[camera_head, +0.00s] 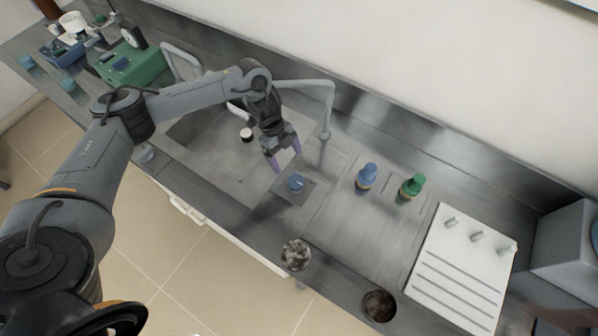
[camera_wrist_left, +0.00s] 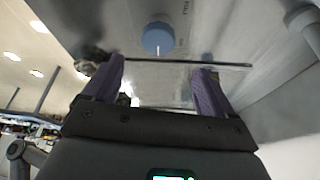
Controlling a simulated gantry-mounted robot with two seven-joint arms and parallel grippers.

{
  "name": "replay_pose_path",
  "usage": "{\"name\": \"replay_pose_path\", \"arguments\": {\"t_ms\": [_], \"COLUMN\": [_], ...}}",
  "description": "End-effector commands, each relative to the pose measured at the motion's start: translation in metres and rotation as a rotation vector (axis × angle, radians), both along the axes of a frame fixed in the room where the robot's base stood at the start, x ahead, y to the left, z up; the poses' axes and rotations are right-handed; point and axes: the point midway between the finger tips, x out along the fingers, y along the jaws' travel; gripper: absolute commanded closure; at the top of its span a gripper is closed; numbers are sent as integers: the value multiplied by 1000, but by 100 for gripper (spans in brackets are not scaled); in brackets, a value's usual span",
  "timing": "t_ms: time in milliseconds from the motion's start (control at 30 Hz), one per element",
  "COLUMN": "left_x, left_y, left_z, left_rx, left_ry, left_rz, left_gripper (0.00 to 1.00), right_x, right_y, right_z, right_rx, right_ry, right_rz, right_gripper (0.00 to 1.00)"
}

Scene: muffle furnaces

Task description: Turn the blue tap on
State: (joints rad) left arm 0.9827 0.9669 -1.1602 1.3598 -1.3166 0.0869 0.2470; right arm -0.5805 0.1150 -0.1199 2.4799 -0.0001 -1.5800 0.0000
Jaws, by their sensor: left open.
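The blue tap (camera_head: 296,182) is a round blue knob on a grey square plate (camera_head: 283,193) at the front of the counter, right of the sink. My left gripper (camera_head: 285,160) has purple fingers, spread apart and empty. It hangs just behind and slightly left of the knob in the head view, apart from it. The left wrist view shows the blue knob (camera_wrist_left: 158,38) with a pale mark line, beyond the gap between the two fingertips (camera_wrist_left: 161,68). My right gripper is in neither view.
A pale faucet (camera_head: 325,110) stands behind the gripper at the sink (camera_head: 205,130). A blue-capped bottle (camera_head: 367,176) and a green-capped bottle (camera_head: 412,187) stand to the right. Two round dishes (camera_head: 296,254) (camera_head: 379,305) sit along the front edge. A white panel (camera_head: 462,270) lies farther right.

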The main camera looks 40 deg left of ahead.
Motion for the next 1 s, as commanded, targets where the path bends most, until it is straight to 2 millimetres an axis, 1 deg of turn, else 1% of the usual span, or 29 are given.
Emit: {"name": "replay_pose_path", "arguments": {"t_ms": [100, 300, 500, 700, 1000], "left_x": [-2, -2, -2, -2, -2], "left_y": [-8, -21, -31, -36, -37], "left_z": [-17, -47, -72, -85, -88], "left_rx": [-1, 0, 0, 0, 0], "left_ry": [4, 3, 0, 0, -1], "left_rz": [-3, -1, -2, -2, -2], "left_gripper": [14, 14, 14, 14, 14], "right_x": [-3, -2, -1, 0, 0], "right_y": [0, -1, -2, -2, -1], "right_z": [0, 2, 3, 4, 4], "right_rx": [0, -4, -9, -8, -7], "right_ry": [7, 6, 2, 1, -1], "right_rz": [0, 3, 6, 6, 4], "right_gripper": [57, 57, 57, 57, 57]}}
